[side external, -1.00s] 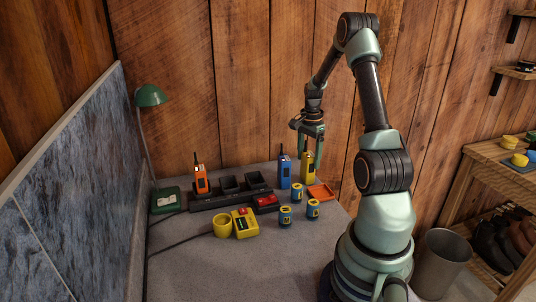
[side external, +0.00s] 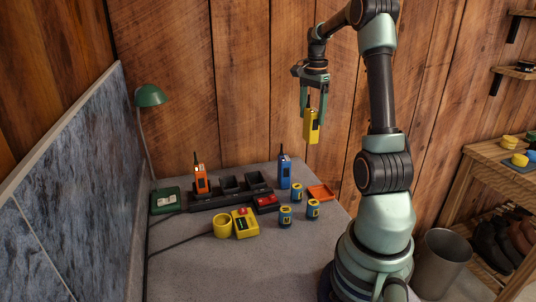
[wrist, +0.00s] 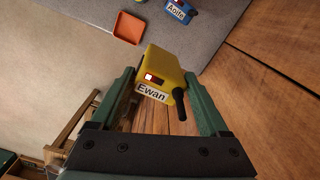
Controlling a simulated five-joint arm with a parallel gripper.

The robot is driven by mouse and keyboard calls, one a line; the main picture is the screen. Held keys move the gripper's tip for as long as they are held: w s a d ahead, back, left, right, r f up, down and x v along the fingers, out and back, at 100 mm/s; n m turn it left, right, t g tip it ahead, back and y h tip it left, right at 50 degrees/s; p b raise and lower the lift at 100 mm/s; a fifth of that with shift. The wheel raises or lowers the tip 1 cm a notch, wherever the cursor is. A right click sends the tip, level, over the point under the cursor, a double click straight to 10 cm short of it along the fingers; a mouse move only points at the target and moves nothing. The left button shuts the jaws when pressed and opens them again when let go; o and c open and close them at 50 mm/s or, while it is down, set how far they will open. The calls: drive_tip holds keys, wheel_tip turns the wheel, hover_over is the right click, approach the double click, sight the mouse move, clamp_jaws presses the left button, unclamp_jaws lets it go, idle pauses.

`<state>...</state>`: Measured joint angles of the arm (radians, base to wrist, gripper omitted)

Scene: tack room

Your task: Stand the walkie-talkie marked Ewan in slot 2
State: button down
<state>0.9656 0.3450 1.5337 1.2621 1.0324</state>
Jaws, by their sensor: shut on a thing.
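The yellow walkie-talkie (side external: 311,126) hangs upright in the air in the side view, its black antenna up. In the wrist view its label reads Ewan (wrist: 151,93). My gripper (side external: 307,104) is shut on it near its top, high above the bench. The charging rack (side external: 219,198) has a row of black slots. An orange walkie-talkie (side external: 201,179) stands in the leftmost slot; the middle slot (side external: 230,183) and the right slot (side external: 254,180) look empty. Slot numbers cannot be read. A blue walkie-talkie (side external: 284,172), labelled Aoife or similar in the wrist view (wrist: 179,12), stands right of the rack.
An orange tray (side external: 321,192) lies near the right edge. A dark strip with a red item (side external: 266,201) lies close by. A green lamp (side external: 150,96) stands left.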

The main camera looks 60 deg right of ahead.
sight(312, 109)
wheel_tip(312, 109, up, 5)
wheel_tip(312, 109, up, 5)
drive_tip(key=shift+f, duration=0.1)
drive_tip(key=shift+w+a+r, duration=0.2)
drive_tip(key=shift+w+a, duration=0.1)
drive_tip(key=shift+w, duration=0.3)
drive_tip(key=w+a, duration=1.8)
wheel_tip(312, 109, down, 23)
drive_tip(key=shift+d, duration=0.25)
drive_tip(key=shift+f+n, duration=0.3)
drive_tip(key=shift+f, duration=0.1)
idle(0.5)
drive_tip(key=shift+c, duration=0.7)
unclamp_jaws()
